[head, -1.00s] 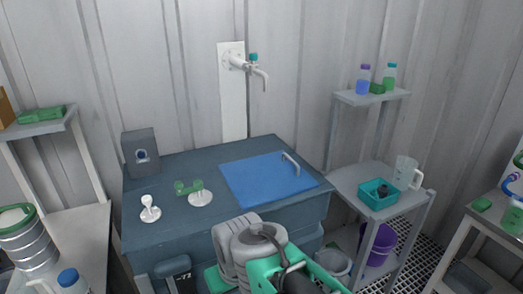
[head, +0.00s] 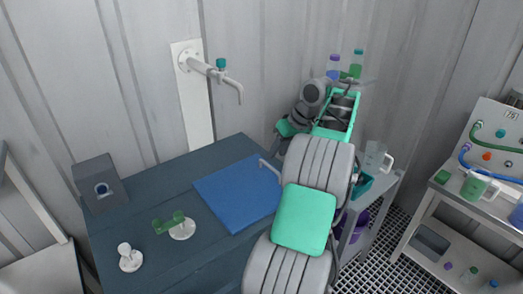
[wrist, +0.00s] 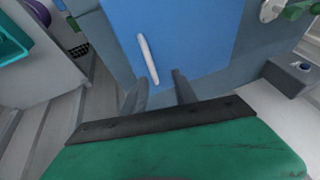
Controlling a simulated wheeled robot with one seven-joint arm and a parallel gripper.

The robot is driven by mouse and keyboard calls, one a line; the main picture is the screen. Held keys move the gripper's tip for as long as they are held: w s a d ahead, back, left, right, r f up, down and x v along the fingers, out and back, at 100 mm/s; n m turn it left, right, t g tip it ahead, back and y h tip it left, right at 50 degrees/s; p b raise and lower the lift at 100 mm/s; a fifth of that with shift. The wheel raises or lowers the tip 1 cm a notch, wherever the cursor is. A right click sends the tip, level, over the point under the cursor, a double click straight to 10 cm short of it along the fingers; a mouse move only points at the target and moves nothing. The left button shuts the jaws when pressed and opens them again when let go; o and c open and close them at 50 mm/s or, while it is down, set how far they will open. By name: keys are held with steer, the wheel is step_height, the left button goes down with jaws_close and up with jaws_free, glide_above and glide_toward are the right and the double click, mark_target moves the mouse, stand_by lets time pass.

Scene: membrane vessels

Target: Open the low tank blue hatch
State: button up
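The blue hatch (head: 232,198) lies flat and closed on top of the dark blue-grey low tank (head: 150,190). Its pale bar handle (head: 270,169) stands near the hatch's right edge. In the wrist view the hatch (wrist: 198,38) fills the upper middle, and the handle (wrist: 148,58) lies just beyond my fingertips. My gripper (wrist: 157,88) is open and empty, its two dark fingers apart on either side of the handle's near end. In the head view my arm covers the tank's right side and the hatch's near right corner.
A white wall tap (head: 222,78) reaches out above the tank's back. A green-handled valve (head: 175,224), a white knob (head: 129,258) and a grey box (head: 101,186) sit on the tank top's left. A shelf with a teal tray (head: 362,184) and clear jug (head: 375,158) stands right.

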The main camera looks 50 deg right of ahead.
steer(key=f+b, duration=0.1)
steer(key=f, duration=0.1)
steer(key=w+f+b, duration=0.1)
steer(key=f+b, duration=0.1)
steer(key=f, duration=0.1)
steer(key=f+b, duration=0.1)
steer(key=f, duration=0.1)
steer(key=shift+w+d+f, duration=0.15)
steer(key=shift+w+d, duration=0.15)
steer(key=shift+d, duration=0.1)
jaws_close()
stand_by(1.0)
